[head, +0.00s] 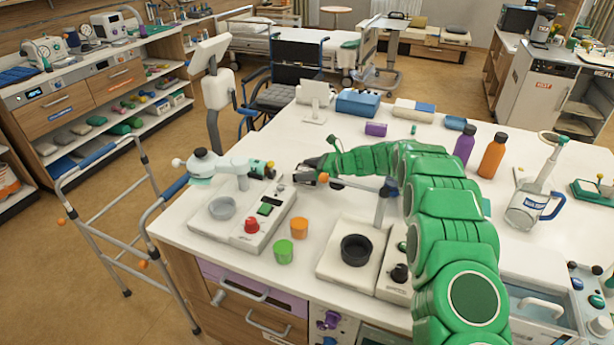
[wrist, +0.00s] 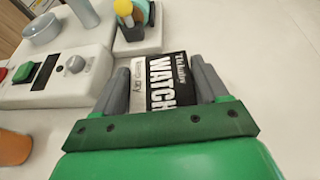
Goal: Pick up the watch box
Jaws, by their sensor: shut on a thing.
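The watch box (wrist: 172,82) is a small black and white box with "WATCH" printed on it. In the wrist view it lies between the two grey fingers of my gripper (wrist: 160,72), which are shut on its sides. In the head view my gripper (head: 307,172) is at the end of my green arm, over the white table, to the right of a white device with a red knob. The box is mostly hidden there by the gripper. I cannot tell whether it touches the table.
The white device (head: 270,222) with a grey bowl stands close to the left. Green (head: 284,252) and orange (head: 299,228) cups stand in front. A purple box (head: 376,129) and a tablet stand (head: 315,97) are behind. The white tabletop (head: 345,108) has free room between them.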

